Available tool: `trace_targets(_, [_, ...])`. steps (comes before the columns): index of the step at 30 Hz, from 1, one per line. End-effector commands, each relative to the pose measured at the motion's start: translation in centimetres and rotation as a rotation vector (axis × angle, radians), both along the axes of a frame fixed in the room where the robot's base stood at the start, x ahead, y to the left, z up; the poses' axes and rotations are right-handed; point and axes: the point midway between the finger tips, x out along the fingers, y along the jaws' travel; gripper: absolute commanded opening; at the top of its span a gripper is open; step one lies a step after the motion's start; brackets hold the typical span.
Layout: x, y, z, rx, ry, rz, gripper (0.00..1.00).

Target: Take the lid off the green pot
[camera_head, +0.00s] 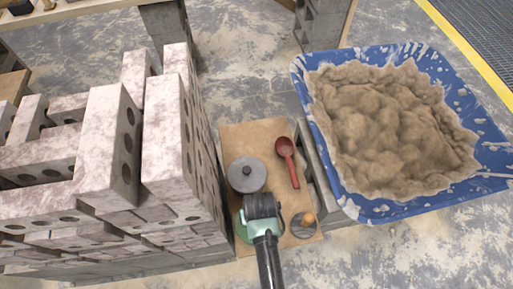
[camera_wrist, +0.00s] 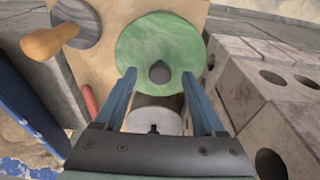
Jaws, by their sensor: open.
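The green lid (camera_wrist: 160,35) is round, with a dark knob (camera_wrist: 159,71) at its middle, in the wrist view. In the head view only the left edge of the green pot (camera_head: 240,228) shows; my gripper hides the rest. My gripper (camera_wrist: 158,78) is open, its two blue fingers apart, with the knob between the fingertips in the picture. I cannot tell whether the fingertips are level with the knob or still above it. In the head view my gripper (camera_head: 262,206) is over the green pot. The pot's body is hidden under the lid.
A grey lidded pot (camera_head: 246,174) stands beside the green one on a brown board (camera_head: 262,140). A red ladle (camera_head: 288,162) and a grey disc with a wooden handle (camera_head: 304,224) lie to the right. Stacked bricks (camera_head: 110,150) rise close on the left; a blue tub (camera_head: 300,75) of mortar is right.

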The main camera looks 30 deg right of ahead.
Motion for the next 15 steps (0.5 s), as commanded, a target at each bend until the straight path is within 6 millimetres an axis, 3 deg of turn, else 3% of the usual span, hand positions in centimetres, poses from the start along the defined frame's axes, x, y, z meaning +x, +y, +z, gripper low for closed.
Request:
trace_targets(9, [0.1,-0.03,-0.59,0.0,0.0,0.0,0.7])
trace_targets(15, [0.08,-0.02,-0.58,0.0,0.0,0.0,0.34])
